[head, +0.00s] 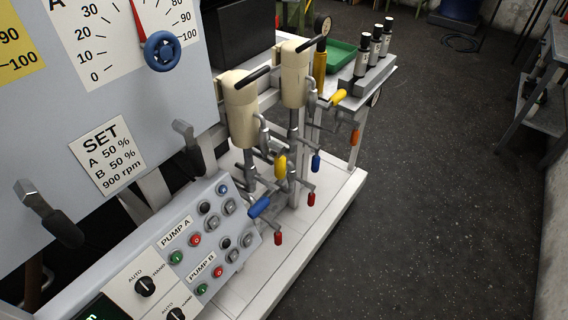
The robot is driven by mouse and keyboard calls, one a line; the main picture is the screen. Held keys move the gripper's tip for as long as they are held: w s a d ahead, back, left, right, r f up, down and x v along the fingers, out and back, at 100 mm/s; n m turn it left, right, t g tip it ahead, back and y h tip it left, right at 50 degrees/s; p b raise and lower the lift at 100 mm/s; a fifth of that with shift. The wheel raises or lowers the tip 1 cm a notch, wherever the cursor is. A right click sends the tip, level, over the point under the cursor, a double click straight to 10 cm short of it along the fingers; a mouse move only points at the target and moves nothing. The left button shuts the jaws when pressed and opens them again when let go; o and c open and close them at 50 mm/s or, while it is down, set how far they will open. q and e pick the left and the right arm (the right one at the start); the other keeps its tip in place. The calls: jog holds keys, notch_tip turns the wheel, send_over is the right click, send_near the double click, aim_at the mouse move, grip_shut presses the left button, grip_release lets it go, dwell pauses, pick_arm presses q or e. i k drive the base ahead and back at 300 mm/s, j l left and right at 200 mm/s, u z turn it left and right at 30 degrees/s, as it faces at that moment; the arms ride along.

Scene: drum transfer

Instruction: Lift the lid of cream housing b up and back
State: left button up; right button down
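Two cream housings stand on a white frame. The nearer cream housing (241,120) is left of the farther cream housing (294,82). I see no letter on either, so I cannot tell which is b. A black bar handle (254,77) sticks out at the top of the nearer one, and another black bar handle (308,45) at the top of the farther one. Both tops look closed, though the lid edges are too small to make out clearly. Neither of my grippers is in view.
Valves with yellow, blue and red handles (280,167) crowd below the housings. A grey panel (150,100) and a pump control box (190,240) fill the left, with two black-gripped levers (192,145). A green tray (339,57) lies behind. The dark floor (440,190) at right is clear.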

aim_at(239, 86)
jog(key=l+u, duration=0.1)
jog(key=u, duration=0.95)
jog(key=l+u, duration=0.3)
jog(key=l, duration=0.2)
jog(key=l+u, duration=0.35)
jog(key=l, duration=0.2)
jog(key=l+u, duration=0.3)
jog(key=l, duration=0.2)
jog(key=k+l+u, duration=0.2)
jog(key=l+u, duration=0.15)
jog(key=l, duration=0.1)
